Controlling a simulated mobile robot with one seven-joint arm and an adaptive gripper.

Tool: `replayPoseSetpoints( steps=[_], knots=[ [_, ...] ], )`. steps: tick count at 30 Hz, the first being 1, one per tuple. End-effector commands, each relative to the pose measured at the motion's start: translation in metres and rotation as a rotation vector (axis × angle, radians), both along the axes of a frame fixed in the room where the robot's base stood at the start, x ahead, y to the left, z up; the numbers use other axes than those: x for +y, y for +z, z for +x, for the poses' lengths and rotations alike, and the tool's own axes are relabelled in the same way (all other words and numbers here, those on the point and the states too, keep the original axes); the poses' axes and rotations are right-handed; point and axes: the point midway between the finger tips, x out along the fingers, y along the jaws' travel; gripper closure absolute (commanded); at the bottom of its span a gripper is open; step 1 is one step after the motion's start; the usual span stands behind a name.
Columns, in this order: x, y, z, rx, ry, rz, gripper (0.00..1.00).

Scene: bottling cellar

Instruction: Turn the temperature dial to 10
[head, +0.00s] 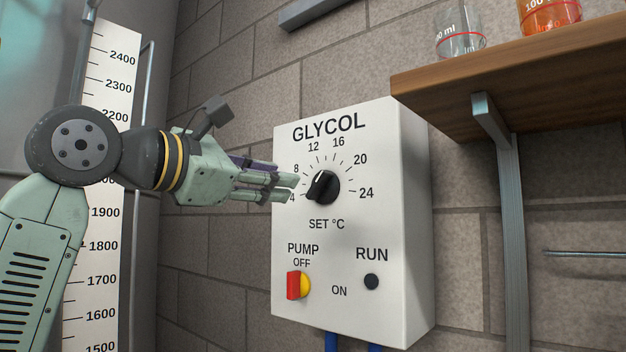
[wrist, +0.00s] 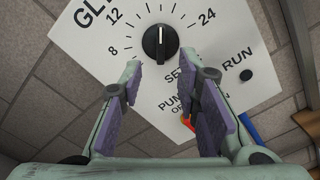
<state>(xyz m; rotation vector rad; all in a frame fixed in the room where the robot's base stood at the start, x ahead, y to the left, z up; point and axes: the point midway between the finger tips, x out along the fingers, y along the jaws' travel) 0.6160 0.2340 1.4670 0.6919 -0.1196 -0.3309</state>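The temperature dial (head: 323,187) is a round black knob with a raised grip and a white pointer line, on the white GLYCOL box (head: 350,260). Its scale runs from 4 to 24. The pointer leans up and slightly right, at roughly 16 to 18; the exact value is hard to read. My gripper (head: 285,187) points at the box just left of the dial in the head view. In the wrist view the dial (wrist: 160,43) is beyond the fingertips, and my gripper (wrist: 170,82) is open with nothing between its purple pads.
Below the dial are a red and yellow pump switch (head: 298,286) and a black RUN button (head: 371,282). A wooden shelf (head: 510,75) with glass beakers juts out at the upper right. A numbered scale strip (head: 108,270) stands at left.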

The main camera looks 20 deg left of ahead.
Motion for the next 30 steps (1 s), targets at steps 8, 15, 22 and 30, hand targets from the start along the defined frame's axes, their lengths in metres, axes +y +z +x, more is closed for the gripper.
replayPoseSetpoints(
  steps=[8, 15, 22, 30],
  knots=[
    [-0.02, 0.003, 0.051, 0.001, -0.005, -0.001, 0.7],
    [-0.028, 0.001, 0.075, -0.001, -0.003, 0.0, 0.7],
    [-0.03, 0.0, 0.078, -0.002, -0.003, -0.001, 0.7],
    [-0.03, 0.0, 0.078, -0.002, -0.003, -0.001, 0.81]
  ],
)
